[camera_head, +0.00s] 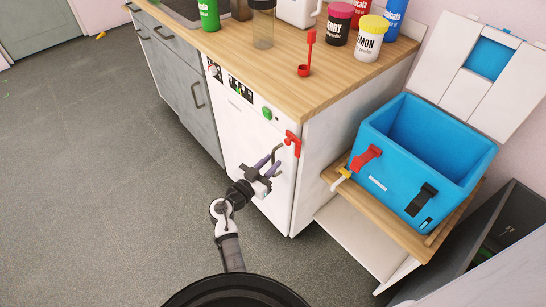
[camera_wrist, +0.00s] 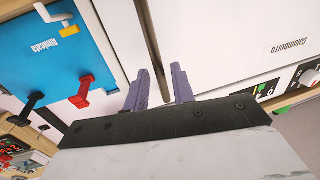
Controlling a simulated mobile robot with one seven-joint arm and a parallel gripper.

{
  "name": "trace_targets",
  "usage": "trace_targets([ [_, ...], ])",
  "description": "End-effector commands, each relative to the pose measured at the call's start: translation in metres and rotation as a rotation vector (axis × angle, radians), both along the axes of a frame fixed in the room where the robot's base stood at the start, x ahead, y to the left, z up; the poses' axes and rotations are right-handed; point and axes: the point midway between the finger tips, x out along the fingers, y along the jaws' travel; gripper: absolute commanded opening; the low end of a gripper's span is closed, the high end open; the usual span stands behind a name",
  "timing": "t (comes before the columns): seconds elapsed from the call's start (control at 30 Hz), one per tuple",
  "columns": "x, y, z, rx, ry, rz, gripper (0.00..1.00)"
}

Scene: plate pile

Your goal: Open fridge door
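A white appliance with a control strip and a green knob stands under the counter; its front door (camera_head: 234,128) looks closed. I take it as the fridge, though I cannot be sure. A red latch-like piece (camera_head: 292,143) sits at its upper right corner. My gripper (camera_head: 268,168) is in front of the door's right part, below the red piece. The white front (camera_wrist: 230,40) lies beyond, beside a dark vertical strip (camera_wrist: 150,45). Whether the fingers touch the door is unclear.
A blue cooler box (camera_head: 400,187) with an open top stands on a wooden shelf at right; it also shows in the wrist view (camera_wrist: 65,50). Bottles and jars (camera_head: 370,40) and a red item (camera_head: 305,70) stand on the wooden counter (camera_head: 240,50).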

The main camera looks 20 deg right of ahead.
Motion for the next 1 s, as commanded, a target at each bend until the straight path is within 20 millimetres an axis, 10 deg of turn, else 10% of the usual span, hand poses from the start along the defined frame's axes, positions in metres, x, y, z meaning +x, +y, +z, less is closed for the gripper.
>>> trace_targets([
  [0.5,0.010,-0.017,0.000,0.001,-0.001,0.001,0.25],
  [0.7,0.010,-0.017,0.000,0.001,-0.001,0.001,0.00],
  [1.0,0.010,-0.016,0.000,0.000,0.000,0.001,0.00],
])
